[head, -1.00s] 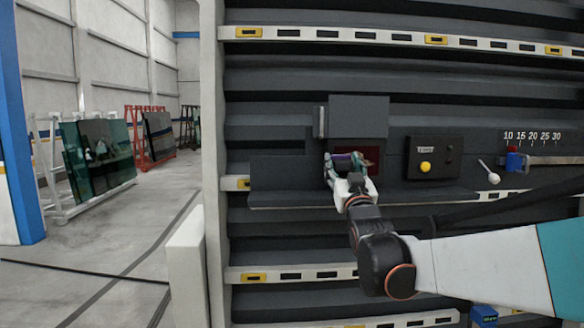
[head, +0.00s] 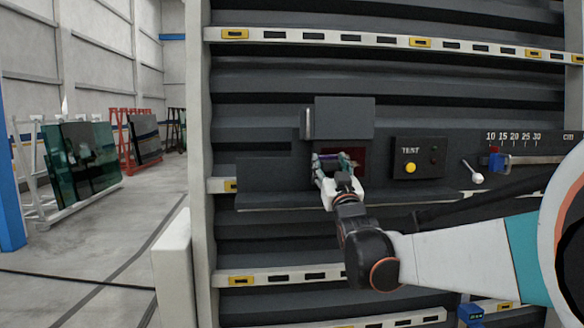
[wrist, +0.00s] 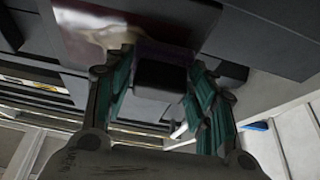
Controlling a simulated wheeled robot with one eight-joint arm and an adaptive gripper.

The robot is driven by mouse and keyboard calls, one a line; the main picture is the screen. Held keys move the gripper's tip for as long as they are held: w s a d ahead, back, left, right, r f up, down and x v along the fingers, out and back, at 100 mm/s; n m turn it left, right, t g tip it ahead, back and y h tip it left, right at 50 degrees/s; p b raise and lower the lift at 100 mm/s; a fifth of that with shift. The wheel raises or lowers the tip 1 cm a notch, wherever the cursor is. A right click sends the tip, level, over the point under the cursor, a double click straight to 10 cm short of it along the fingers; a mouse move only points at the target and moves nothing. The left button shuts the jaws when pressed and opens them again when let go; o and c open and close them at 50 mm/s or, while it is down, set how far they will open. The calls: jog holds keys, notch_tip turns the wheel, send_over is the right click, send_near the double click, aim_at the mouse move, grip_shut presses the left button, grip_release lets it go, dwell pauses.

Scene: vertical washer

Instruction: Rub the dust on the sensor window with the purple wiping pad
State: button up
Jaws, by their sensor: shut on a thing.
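The purple wiping pad (head: 326,157) is held between the fingers of my gripper (head: 335,161). The gripper is shut on the pad's black block (wrist: 161,73); a purple strip (wrist: 160,49) shows just beyond it in the wrist view. The sensor window (head: 358,161) is a dark red recessed pane, partly hidden by the gripper. In the wrist view the window (wrist: 110,14) is glossy, with a pale dusty-looking patch (wrist: 83,38) at its left. The pad overlaps the window's edge in this view; I cannot tell whether it touches.
A dark raised cover (head: 345,118) is above the window, with a grey handle (head: 307,123) at its left. A TEST panel with a yellow button (head: 411,168) and a white-knobbed lever (head: 477,178) are to the right. A ledge (head: 275,199) runs below.

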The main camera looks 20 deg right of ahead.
jog(key=shift+s+d, duration=0.25)
jog(key=shift+d, duration=0.45)
jog(key=shift+s+d, duration=0.25)
jog(key=shift+d, duration=0.45)
jog(key=shift+s+d+b, duration=0.15)
jog(key=shift+s+d, duration=0.15)
jog(key=shift+d, duration=0.85)
jog(key=shift+s+d+b, duration=0.2)
jog(key=shift+s+d, duration=0.05)
jog(key=shift+d, duration=0.95)
jog(key=shift+s+d+b, duration=0.15)
jog(key=shift+s+d, duration=0.15)
jog(key=shift+d, duration=0.85)
jog(key=shift+w+a, duration=0.5)
jog(key=shift+a, duration=1.2)
jog(key=shift+w+a, duration=0.45)
jog(key=shift+a, duration=1.3)
jog(key=shift+w+a, duration=0.5)
jog(key=shift+a, duration=1.2)
jog(key=shift+r, duration=0.1)
jog(key=shift+r, duration=0.15)
jog(key=shift+s+d+b, duration=0.15)
jog(key=shift+s+d, duration=0.35)
jog(key=shift+d, duration=1.2)
jog(key=shift+s+d+b, duration=0.2)
jog(key=shift+s+d, duration=0.3)
jog(key=shift+d, duration=1.25)
jog(key=shift+s+d+b, duration=0.15)
jog(key=shift+s+d, duration=0.35)
jog(key=shift+d, duration=1.2)
